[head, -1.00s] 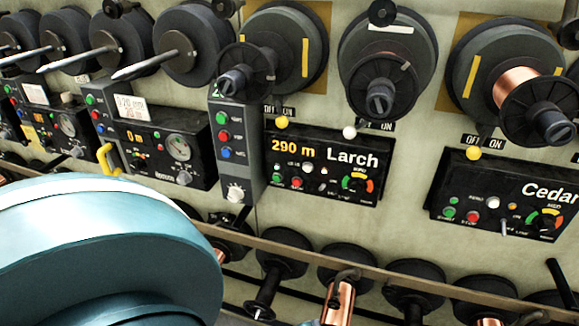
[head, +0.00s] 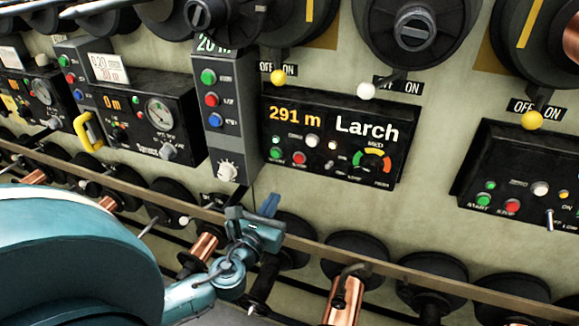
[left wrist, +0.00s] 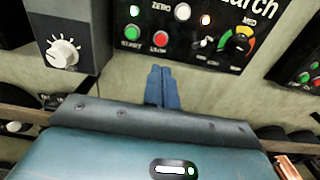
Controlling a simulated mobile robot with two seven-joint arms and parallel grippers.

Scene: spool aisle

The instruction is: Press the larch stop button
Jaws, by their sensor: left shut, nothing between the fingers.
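The Larch panel (head: 335,138) is a black box on the wall with a 291 m readout. Its red stop button (head: 299,158) sits at the lower left, right of the green start button (head: 275,154). In the left wrist view the red stop button (left wrist: 160,39) shows uncovered above the fingertips. My left gripper (head: 269,205) is shut and empty, below the panel and apart from it in the picture. Its blue fingers (left wrist: 161,72) point up toward the stop button, with a gap between. My right gripper is not in view.
A grey box (head: 224,120) with green, red and blue buttons and a knob adjoins the panel's left. A white ball-ended lever (head: 366,90) is above it. A rail (head: 380,266) and copper spools (head: 343,300) run below. Another panel (head: 520,180) stands right.

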